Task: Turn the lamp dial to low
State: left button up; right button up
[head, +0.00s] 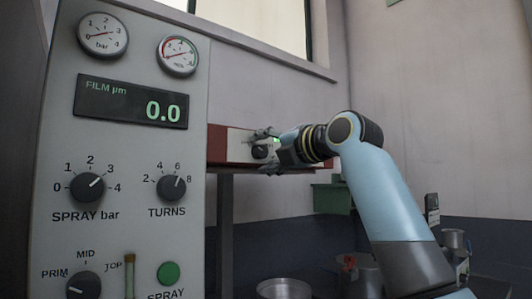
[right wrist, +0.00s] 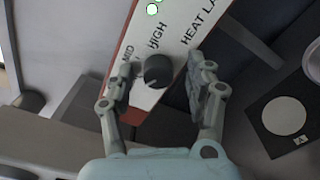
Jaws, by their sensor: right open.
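The lamp dial (right wrist: 158,70) is a round black knob on a white panel (right wrist: 160,32) with red edges, lettered MID, HIGH and HEAT LA. Its pointer is too unclear to read, and no LOW label can be read. In the head view the dial (head: 260,152) is small and dark beside a green light. My right gripper (head: 269,151) is in front of this panel. In the right wrist view its open fingers (right wrist: 160,80) stand on either side of the dial, and I cannot tell whether they touch it. My left gripper is not in view.
A grey control panel (head: 130,150) with gauges, a 0.0 display and SPRAY and TURNS knobs stands at the left. A metal bowl (head: 284,288) is low in the middle. In the right wrist view a black plate with a pale disc (right wrist: 285,115) lies at the right.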

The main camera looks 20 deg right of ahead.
jog(key=v, duration=1.2)
